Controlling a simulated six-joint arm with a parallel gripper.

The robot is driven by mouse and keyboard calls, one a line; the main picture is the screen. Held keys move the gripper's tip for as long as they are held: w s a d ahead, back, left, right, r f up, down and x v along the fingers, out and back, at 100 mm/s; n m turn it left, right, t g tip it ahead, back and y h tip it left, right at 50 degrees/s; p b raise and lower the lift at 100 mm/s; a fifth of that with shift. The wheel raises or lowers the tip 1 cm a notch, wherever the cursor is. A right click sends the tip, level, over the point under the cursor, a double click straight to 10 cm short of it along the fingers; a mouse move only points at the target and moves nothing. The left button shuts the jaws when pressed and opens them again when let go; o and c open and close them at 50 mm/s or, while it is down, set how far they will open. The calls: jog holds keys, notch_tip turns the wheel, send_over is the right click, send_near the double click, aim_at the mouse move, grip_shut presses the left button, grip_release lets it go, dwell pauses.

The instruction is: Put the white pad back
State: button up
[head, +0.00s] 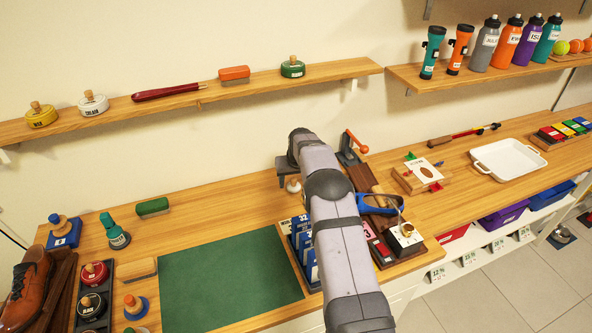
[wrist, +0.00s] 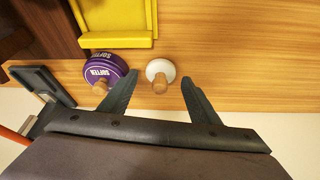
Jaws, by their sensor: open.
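The white pad, a small round disc with a wooden knob, stands on the wooden bench in the wrist view (wrist: 153,67). In the head view a small pale piece with a wooden knob (head: 293,188), probably the same pad, shows beside my arm. My gripper (wrist: 160,77) is open and empty, its two dark fingers on either side of the pad's knob in the picture. I cannot tell how far the fingertips are above it. In the head view my arm hides most of the gripper's surroundings.
A purple SOFTEN tin (wrist: 104,67) stands close to the left finger. A yellow tray-like piece (wrist: 118,38) lies beyond the pad. Bare wood is to the pad's right. The green mat (head: 228,282) is clear; a blue block with a knobbed pad (head: 62,232) stands at the left.

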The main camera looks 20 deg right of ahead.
jog(key=b+v, duration=0.3)
jog(key=v, duration=0.8)
jog(key=shift+r, duration=0.2)
jog(key=shift+s, duration=0.15)
jog(key=s+a+r+n+g+y+p, duration=0.1)
jog(key=s+a+r+g, duration=0.35)
jog(key=s, duration=1.15)
jog(key=s+a+f+g+p, duration=0.15)
jog(key=s+a, duration=0.55)
jog(key=s, duration=0.8)
jog(key=s+a+f+t+b, duration=0.1)
jog(key=s+f+b, duration=0.1)
jog(key=s+f, duration=0.6)
jog(key=shift+s+a+n+t+b, duration=0.25)
jog(key=shift+a+n+t+b, duration=0.05)
jog(key=shift+a+n, duration=0.1)
jog(key=shift+f, duration=0.15)
